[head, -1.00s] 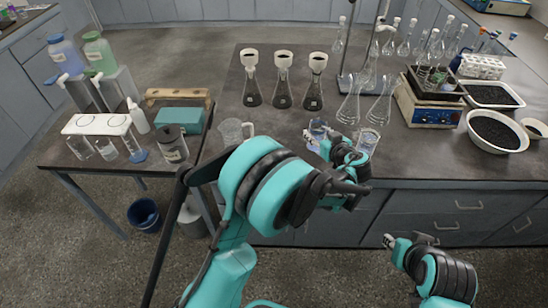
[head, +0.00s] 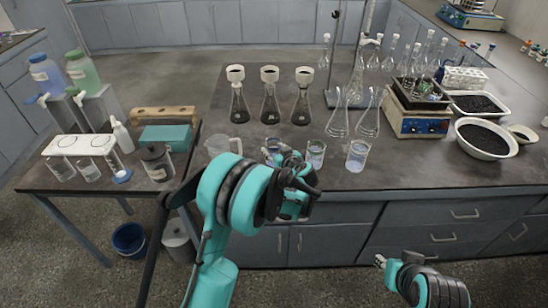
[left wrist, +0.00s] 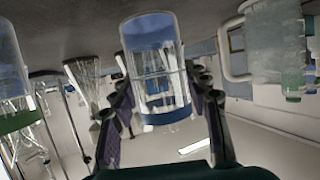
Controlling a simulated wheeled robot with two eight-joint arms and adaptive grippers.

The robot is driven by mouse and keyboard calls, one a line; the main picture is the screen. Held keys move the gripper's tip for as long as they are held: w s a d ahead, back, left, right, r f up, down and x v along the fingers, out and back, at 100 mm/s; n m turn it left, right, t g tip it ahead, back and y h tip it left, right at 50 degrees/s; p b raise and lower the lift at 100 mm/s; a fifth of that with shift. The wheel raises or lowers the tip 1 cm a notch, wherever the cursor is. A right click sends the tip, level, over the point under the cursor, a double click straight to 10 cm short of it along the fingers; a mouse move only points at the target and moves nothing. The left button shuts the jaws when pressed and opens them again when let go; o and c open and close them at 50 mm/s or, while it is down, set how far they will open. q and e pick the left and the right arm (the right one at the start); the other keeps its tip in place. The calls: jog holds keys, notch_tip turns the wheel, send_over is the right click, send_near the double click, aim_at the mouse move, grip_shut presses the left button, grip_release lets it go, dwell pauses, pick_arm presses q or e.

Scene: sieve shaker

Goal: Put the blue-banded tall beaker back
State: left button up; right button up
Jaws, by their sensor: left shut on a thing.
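The blue-banded tall beaker (left wrist: 158,75) is between the two fingers of my left gripper (left wrist: 160,115) in the left wrist view, which looks upside down. It has clear glass, a blue band near its rim and pale blue liquid at its base. In the head view the beaker (head: 272,147) is at the bench's front edge, partly hidden by my left gripper (head: 284,163). I cannot tell whether its base touches the bench. My right gripper (head: 380,261) is low in front of the drawers, away from the beaker; its finger opening is too small to judge.
A clear jug (head: 222,146) stands left of the held beaker. Two beakers stand to its right, one nearer (head: 315,154) and one farther (head: 357,156). Conical flasks with funnels (head: 270,102) stand behind. A side table (head: 45,180) bears a white rack (head: 78,145).

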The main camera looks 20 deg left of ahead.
pick_arm(q)
jog(key=shift+f+b, duration=0.35)
jog(key=shift+f, duration=0.8)
jog(key=shift+f, duration=0.2)
jog(key=o, duration=1.3)
jog(key=shift+r, duration=0.1)
